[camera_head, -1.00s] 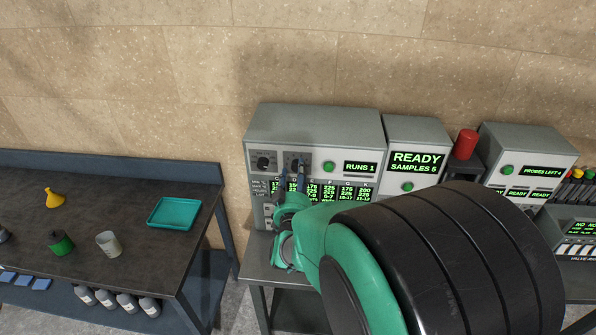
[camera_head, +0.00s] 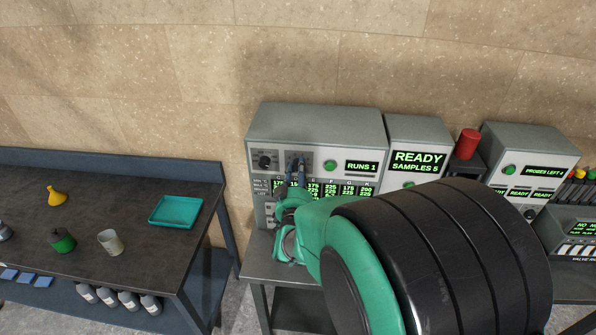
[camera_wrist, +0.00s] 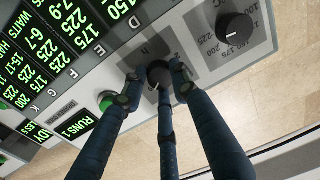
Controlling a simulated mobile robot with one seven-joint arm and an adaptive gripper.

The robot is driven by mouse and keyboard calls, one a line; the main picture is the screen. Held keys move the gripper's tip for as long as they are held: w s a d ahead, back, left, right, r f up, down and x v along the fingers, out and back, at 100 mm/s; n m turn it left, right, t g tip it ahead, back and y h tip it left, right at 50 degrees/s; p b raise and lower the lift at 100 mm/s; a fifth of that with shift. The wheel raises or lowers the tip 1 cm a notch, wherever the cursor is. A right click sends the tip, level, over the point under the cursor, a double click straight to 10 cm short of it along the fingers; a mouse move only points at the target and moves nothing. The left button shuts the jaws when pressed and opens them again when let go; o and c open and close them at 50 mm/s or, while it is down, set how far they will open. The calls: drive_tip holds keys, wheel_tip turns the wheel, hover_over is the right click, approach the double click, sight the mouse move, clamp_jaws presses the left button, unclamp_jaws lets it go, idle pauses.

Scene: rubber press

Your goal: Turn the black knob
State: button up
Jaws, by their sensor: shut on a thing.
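Two black knobs are on the front panel of the grey press machine (camera_head: 315,120). One black knob (camera_wrist: 159,73) is between my gripper's fingers in the wrist view, and its top is partly covered by them. My gripper (camera_wrist: 158,76) is shut on this knob, with blue fingers on both sides and a third finger below it. In the head view my gripper (camera_head: 298,168) is at the right-hand knob, which it mostly hides. The other black knob (camera_head: 264,162) stands free to the left, and it also shows large in the wrist view (camera_wrist: 235,26).
A green button (camera_head: 330,167) and a RUNS 1 display (camera_head: 362,167) are right of the held knob. A READY display unit (camera_head: 416,163) stands beside the press. A separate dark table (camera_head: 110,215) at left holds a teal tray (camera_head: 176,211).

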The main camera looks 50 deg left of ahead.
drive_tip(key=shift+f+n, duration=0.15)
drive_tip(key=shift+n, duration=0.45)
idle(0.3)
drive_tip(key=shift+n+h+b, duration=0.3)
drive_tip(key=shift+n+b, duration=0.15)
drive_tip(key=shift+n, duration=2.75)
drive_tip(key=o, duration=1.1)
drive_tip(key=shift+o, duration=0.2)
drive_tip(key=shift+s, duration=0.1)
